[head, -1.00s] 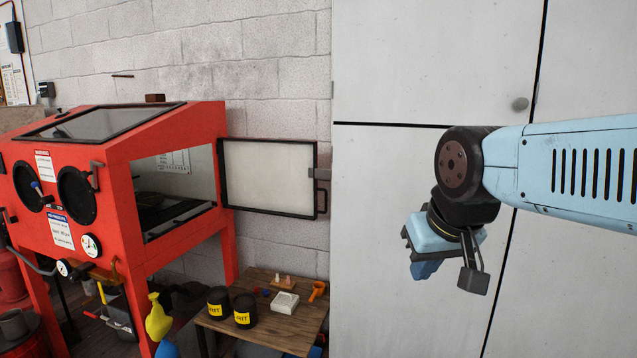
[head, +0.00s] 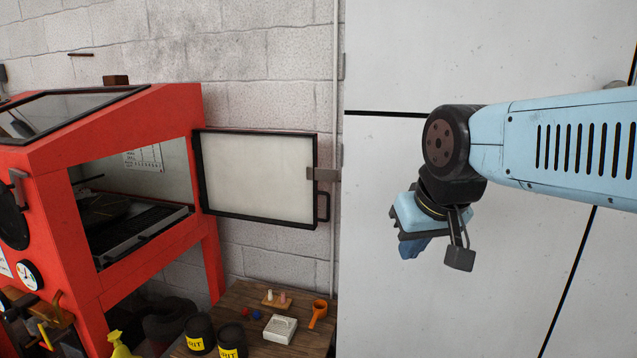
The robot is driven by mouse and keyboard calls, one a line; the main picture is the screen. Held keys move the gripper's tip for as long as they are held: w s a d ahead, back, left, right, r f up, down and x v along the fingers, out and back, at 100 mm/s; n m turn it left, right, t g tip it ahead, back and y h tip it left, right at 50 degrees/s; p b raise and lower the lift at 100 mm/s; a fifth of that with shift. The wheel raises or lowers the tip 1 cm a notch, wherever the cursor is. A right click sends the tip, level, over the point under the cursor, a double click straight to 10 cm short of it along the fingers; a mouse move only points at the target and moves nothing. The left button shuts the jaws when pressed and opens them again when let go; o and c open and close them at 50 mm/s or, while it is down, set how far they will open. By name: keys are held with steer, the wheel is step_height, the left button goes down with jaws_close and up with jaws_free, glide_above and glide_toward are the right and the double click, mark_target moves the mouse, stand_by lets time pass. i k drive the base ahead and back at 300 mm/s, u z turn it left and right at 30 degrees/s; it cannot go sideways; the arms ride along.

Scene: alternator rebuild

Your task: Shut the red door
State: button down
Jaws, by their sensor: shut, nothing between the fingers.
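The red cabinet (head: 60,165) stands at the left with its side opening uncovered. Its side door (head: 255,175) stands wide open, swung out to the right near the block wall. The face turned to me is pale with a black frame; I see no red on it, and its other face is hidden. A grey latch plate (head: 322,174) and a black handle (head: 324,207) are on its right edge. My gripper (head: 412,247) is shut and empty, pointing down, to the right of the door and apart from it in the picture. Its fingertips are partly hidden.
A low wooden table (head: 250,296) below the door holds black grit tins (head: 232,338), a white box (head: 280,328) and an orange scoop (head: 318,312). A large pale panelled surface (head: 400,60) stands behind my arm. A thin pipe (head: 334,100) runs down the wall.

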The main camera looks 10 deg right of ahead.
mark_target(269, 177)
steer(key=u, duration=0.1)
steer(key=k, duration=1.2)
steer(key=u, duration=0.5)
steer(key=i, duration=1.9)
steer(key=z, duration=0.2)
steer(key=k, duration=0.15)
steer(key=u, duration=0.35)
